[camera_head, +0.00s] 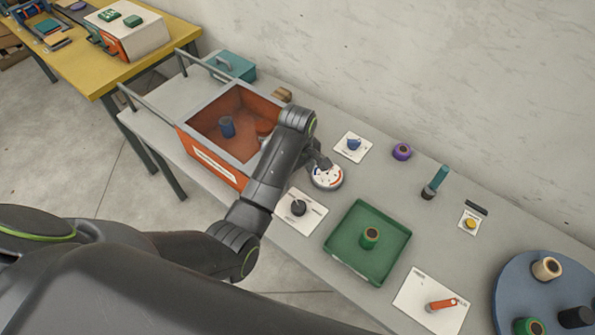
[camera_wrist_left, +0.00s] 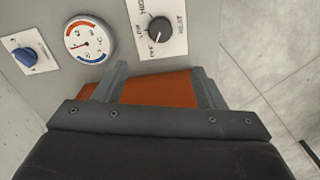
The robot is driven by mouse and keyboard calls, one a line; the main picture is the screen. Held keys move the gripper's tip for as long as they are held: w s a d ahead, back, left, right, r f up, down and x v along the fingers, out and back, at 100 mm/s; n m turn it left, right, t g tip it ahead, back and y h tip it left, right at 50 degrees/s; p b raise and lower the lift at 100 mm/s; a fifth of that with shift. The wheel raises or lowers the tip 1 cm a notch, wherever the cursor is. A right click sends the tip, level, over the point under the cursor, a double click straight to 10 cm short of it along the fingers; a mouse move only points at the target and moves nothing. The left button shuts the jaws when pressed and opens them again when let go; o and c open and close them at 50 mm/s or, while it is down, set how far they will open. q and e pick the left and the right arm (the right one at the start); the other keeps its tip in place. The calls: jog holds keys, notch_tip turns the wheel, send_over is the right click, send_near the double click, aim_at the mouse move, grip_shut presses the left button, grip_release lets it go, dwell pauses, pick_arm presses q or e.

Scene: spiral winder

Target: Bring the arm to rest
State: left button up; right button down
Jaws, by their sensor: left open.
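My left arm (camera_head: 276,165) reaches in from the left and bends over the right side of an open-topped orange box (camera_head: 215,165) with a grey rim. My left gripper (camera_wrist_left: 162,85) shows in the left wrist view with its two fingers apart. Nothing is held between them; an orange surface (camera_wrist_left: 155,90) lies behind. In the head view the gripper is mostly hidden behind the wrist, close to a round gauge (camera_head: 327,177). The gauge also shows in the left wrist view (camera_wrist_left: 89,38). My right gripper is not in view.
A black dial (camera_head: 298,208) and a blue knob (camera_head: 353,144) sit near the gauge. A lever plate (camera_head: 405,297) and a blue turntable (camera_head: 507,285) lie to the right. A yellow table (camera_head: 88,76) stands far left.

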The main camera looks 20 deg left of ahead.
pick_arm(q)
jog(key=shift+r, duration=0.3)
jog(key=shift+f, duration=0.1)
jog(key=s+a+f+m+t, duration=0.1)
jog(key=s+a+f+m, duration=0.1)
jog(key=s+a, duration=0.4)
jog(key=s+a+f+m+t, duration=0.15)
jog(key=s+a, duration=0.25)
jog(key=s, duration=0.4)
jog(key=s+a+r+m+t+y, duration=0.1)
jog(key=s+a+r+m, duration=0.25)
jog(key=s, duration=0.45)
jog(key=s+a+r+m+y, duration=0.1)
jog(key=s+a+r+m, duration=0.2)
jog(key=s, duration=0.4)
notch_tip(320, 180, down, 29)
jog(key=g+b, duration=0.1)
jog(key=b, duration=0.4)
jog(key=s+f+b, duration=0.1)
jog(key=s+f, duration=0.6)
jog(key=f, duration=0.3)
jog(key=s+d+f+g+h+b, duration=0.1)
jog(key=s+f+b, duration=0.1)
jog(key=s+f, duration=0.6)
notch_tip(320, 180, down, 2)
jog(key=shift+s+d+m, duration=0.2)
jog(key=shift+m, duration=0.1)
